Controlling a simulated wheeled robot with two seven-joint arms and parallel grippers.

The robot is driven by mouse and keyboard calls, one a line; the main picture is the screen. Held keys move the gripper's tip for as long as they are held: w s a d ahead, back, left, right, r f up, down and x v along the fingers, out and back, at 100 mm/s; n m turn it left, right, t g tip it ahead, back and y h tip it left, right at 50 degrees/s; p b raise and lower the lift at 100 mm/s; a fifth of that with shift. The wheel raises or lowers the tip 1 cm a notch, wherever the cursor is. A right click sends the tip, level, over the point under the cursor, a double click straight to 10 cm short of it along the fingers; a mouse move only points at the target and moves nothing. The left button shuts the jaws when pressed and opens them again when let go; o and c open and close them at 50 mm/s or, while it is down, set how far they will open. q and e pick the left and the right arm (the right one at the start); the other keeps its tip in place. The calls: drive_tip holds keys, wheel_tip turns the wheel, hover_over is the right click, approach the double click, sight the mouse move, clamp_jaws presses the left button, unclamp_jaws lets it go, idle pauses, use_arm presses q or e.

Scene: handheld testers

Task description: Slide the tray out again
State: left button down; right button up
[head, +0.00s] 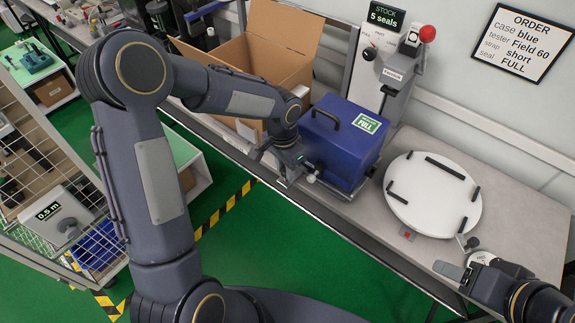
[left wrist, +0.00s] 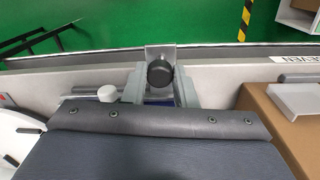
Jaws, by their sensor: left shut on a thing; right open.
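The tray's metal front piece with a dark round knob (left wrist: 159,73) shows between my fingers in the left wrist view. My left gripper (head: 286,172) is shut on this handle, low at the table's front edge; the arm hides part of it in the head view. A closed blue case (head: 338,147) with a black handle and a green FULL label stands just right of that gripper, in front of the lever press (head: 400,75). The tray's bed is mostly hidden. My right gripper (head: 466,258) is open and apart from the case, beside the white round plate.
The white round plate (head: 420,215) with black bars lies to the right of the case. An open cardboard box (head: 265,50) stands to the left. A small white knob (head: 311,178) is close beside my left gripper. Green floor lies in front of the table.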

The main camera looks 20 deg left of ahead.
use_arm(q)
drive_tip(key=shift+s, duration=0.2)
drive_tip(key=c, duration=1.6)
unclamp_jaws()
drive_tip(key=o, duration=0.4)
drive_tip(key=shift+s+a, duration=0.1)
drive_tip(key=shift+o, duration=0.2)
drive_tip(key=shift+r, duration=0.3)
drive_tip(key=shift+a+r, duration=0.1)
drive_tip(key=shift+r, duration=3.5)
